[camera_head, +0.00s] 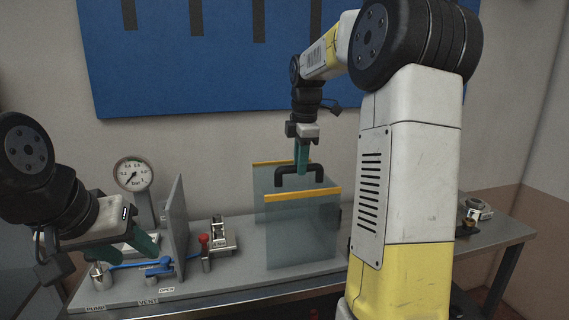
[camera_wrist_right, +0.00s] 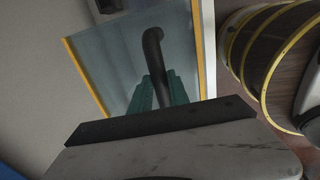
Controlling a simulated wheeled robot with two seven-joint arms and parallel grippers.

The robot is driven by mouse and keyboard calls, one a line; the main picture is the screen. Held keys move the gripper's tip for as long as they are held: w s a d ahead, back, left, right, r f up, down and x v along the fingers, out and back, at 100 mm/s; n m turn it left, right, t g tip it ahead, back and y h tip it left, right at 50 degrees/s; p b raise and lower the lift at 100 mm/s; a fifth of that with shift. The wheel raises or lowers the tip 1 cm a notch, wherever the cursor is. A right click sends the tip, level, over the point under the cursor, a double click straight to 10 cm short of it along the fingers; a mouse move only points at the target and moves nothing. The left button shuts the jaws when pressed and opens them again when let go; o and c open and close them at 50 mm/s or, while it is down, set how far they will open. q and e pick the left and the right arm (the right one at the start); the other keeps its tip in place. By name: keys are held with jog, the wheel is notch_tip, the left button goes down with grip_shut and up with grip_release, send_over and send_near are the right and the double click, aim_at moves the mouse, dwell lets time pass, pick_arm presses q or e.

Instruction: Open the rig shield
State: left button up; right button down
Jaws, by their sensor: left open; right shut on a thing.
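The rig shield (camera_head: 300,237) is made of clear grey-blue panels with yellow top edges and stands on the bench. A black bar handle (camera_head: 284,171) shows at its top. My right gripper (camera_head: 302,172) comes down from above and is shut on the handle. In the right wrist view, the green fingers (camera_wrist_right: 160,92) close around the black handle (camera_wrist_right: 153,55), with the shield panel (camera_wrist_right: 110,60) and its yellow edges behind. My left gripper (camera_head: 150,250) is open at the left of the bench, near the blue levers, and appears empty.
A pressure gauge (camera_head: 133,174) stands behind a grey upright plate (camera_head: 175,225). Blue levers (camera_head: 158,267) and a red-knobbed lever (camera_head: 204,243) stand left of the shield. Labels "PUMP", "VENT" and "OPEN" mark the bench (camera_head: 235,283). A small device (camera_head: 476,209) lies at the right end.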

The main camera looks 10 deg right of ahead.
jog(key=c, duration=1.3)
grip_release()
jog(key=shift+o, duration=0.2)
notch_tip(320, 180, up, 8)
jog(key=s, duration=0.1)
jog(key=shift+s+f, duration=0.15)
jog(key=shift+s, duration=0.1)
jog(key=s+a+f+m+t, duration=0.1)
jog(key=s+a+f+m, duration=0.1)
jog(key=s+m, duration=0.3)
jog(key=s+a+f+m+t+y, duration=0.1)
jog(key=s+a+f+m, duration=0.2)
jog(key=s, duration=0.8)
jog(key=s+a+f+m+t+y, duration=0.1)
jog(key=s+a+f+m+t, duration=0.1)
jog(key=s+f+m, duration=0.3)
jog(key=s+a+m, duration=0.1)
jog(key=s+m, duration=0.2)
jog(key=m, duration=0.1)
jog(key=shift+s+a+f, duration=0.15)
jog(key=shift+s+f, duration=0.1)
jog(key=shift+s, duration=0.1)
